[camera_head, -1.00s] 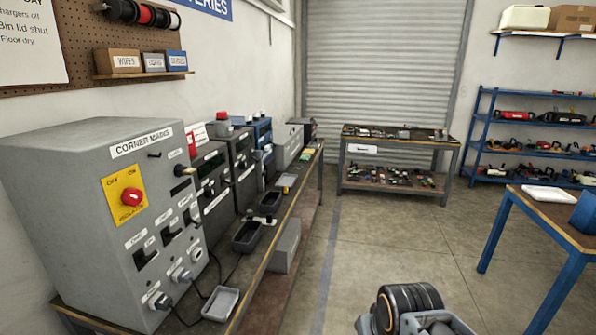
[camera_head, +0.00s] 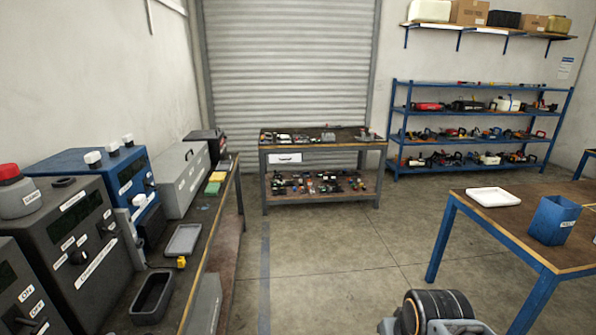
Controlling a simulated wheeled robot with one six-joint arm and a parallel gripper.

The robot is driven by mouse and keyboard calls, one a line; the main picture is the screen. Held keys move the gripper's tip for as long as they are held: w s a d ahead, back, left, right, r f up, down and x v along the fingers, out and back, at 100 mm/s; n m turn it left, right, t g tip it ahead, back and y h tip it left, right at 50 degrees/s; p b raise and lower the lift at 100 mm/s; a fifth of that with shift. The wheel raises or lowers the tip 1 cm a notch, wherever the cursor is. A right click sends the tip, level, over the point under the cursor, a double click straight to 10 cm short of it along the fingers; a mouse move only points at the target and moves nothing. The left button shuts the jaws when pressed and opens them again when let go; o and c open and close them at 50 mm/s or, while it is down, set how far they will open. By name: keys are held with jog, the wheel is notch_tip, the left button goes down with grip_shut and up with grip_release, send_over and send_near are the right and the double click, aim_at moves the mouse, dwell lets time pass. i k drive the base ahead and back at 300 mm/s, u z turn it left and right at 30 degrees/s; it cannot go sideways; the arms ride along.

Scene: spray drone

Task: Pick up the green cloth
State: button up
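No other green cloth is clear to me. Part of my own arm shows at the bottom edge, right of the middle. My gripper's fingers are not in view.
Grey and blue test boxes (camera_head: 97,183) and grey trays (camera_head: 183,240) crowd the left bench. A low bench (camera_head: 322,146) stands before the shutter. A blue-legged table (camera_head: 447,240) with a white tray (camera_head: 493,197) and blue bin (camera_head: 553,221) is right. The floor between is open.

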aim_at(212, 189)
jog(key=z, duration=0.1)
jog(key=i, duration=2.2)
jog(key=u, duration=0.6)
jog(key=i, duration=1.05)
jog(key=u, duration=1.9)
jog(key=i, duration=0.85)
jog(key=u, duration=0.6)
